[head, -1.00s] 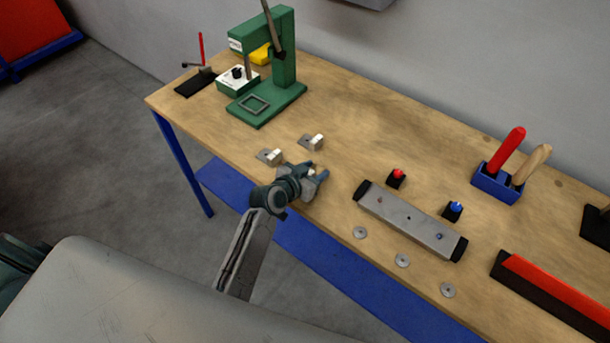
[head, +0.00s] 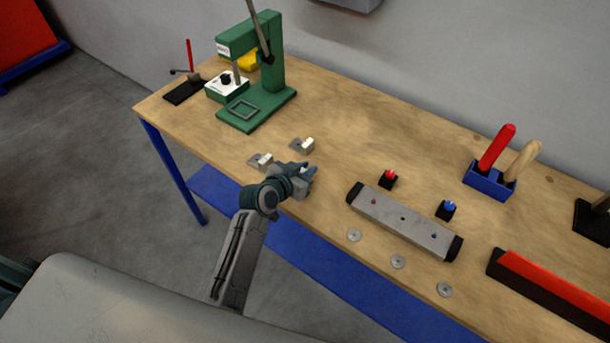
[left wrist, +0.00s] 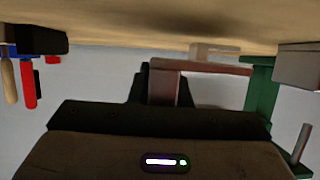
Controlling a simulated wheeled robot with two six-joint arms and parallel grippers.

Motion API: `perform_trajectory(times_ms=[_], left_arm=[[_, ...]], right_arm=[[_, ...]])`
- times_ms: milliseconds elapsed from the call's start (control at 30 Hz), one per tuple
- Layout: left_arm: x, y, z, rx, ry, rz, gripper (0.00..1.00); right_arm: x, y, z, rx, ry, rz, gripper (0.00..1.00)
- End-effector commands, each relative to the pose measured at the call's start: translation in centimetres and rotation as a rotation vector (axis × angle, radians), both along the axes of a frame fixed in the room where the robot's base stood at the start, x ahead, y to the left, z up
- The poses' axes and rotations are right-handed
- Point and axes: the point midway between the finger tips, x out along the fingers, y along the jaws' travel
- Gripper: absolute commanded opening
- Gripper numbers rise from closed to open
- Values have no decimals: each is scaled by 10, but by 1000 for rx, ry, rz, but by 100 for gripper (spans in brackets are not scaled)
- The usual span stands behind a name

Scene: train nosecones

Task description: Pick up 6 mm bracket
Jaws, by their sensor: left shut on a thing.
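My left gripper (head: 303,178) is shut on a small metal bracket, just above the front part of the bench. In the left wrist view the held bracket (left wrist: 200,67) shows as a thin plate with an upright block between the dark fingers; in the head view the gripper mostly hides it. Two similar brackets lie on the bench to the left of and behind the gripper: one nearer (head: 260,161) and one farther back (head: 303,145). No thickness marking is readable on any of them. My right gripper is not in view.
A green press (head: 262,85) stands at the back left. A grey bar with black ends (head: 403,222) lies to the right, with red (head: 388,179) and blue (head: 446,209) pieces behind and several washers (head: 354,235) in front. A blue tool holder (head: 488,182) stands farther right.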

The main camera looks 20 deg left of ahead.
Motion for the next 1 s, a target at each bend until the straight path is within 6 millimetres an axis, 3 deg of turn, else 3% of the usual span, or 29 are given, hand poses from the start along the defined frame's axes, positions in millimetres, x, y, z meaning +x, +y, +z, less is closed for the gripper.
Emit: perform_trajectory(times_ms=[67,200,700,1000], left_arm=[[0,1,11,1,-7,1,0],[-15,32,9,9,-2,1,0],[-55,113,19,8,-1,-1,0],[-68,139,24,3,-1,0,0]], right_arm=[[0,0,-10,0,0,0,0],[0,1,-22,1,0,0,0],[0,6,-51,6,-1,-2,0],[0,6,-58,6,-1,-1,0]])
